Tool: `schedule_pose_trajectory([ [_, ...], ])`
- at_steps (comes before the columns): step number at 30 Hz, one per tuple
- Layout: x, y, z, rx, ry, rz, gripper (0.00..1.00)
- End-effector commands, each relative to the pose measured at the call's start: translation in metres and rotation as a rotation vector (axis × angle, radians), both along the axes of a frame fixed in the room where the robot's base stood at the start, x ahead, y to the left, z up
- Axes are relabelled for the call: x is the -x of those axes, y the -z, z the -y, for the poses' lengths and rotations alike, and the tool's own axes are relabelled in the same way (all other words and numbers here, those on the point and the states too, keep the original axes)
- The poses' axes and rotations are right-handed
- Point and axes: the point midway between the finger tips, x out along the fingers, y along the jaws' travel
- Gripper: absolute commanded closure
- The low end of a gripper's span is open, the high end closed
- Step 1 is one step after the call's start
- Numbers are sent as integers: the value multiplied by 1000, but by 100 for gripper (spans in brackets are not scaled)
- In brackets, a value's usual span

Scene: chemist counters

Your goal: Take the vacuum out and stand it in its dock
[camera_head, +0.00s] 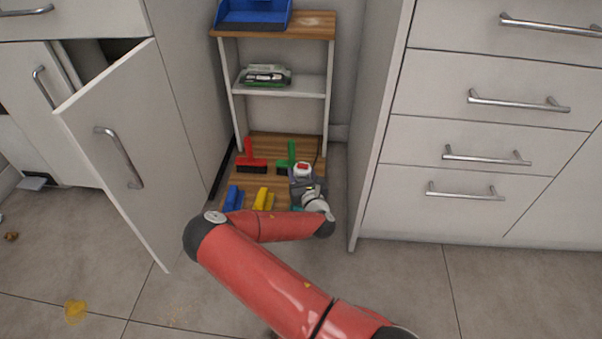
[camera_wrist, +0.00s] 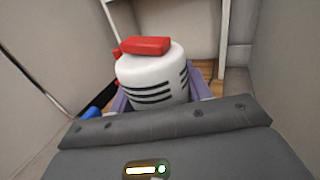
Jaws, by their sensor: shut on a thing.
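The vacuum, a white canister with dark stripes and a red top (camera_head: 303,168), stands in the narrow bay between the cabinets. It fills the upper middle of the wrist view (camera_wrist: 152,78), with purple-grey parts around its lower end. My gripper (camera_head: 304,186) is at the vacuum's near side and is shut on it. The fingertips are hidden behind the grey gripper body in the wrist view. I cannot clearly make out the dock; a small grey and dark item (camera_head: 36,181) lies on the floor at the far left, and I cannot tell what it is.
Red (camera_head: 251,160), green (camera_head: 286,158), blue (camera_head: 233,198) and yellow (camera_head: 263,198) brushes crowd the wooden board beside the vacuum. A shelf rack (camera_head: 281,85) stands behind. An open cabinet door (camera_head: 130,150) flanks the left, drawers the right. A yellow spill (camera_head: 75,311) marks otherwise mostly clear floor.

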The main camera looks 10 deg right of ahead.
Motion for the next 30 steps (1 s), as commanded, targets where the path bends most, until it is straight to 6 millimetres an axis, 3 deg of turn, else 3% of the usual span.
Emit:
schedule_pose_trajectory([
  [15,0,9,0,1,0,3,100],
  [16,0,9,0,0,0,4,50],
  [18,0,8,0,0,0,4,42],
  [30,8,10,0,0,0,-2,42],
])
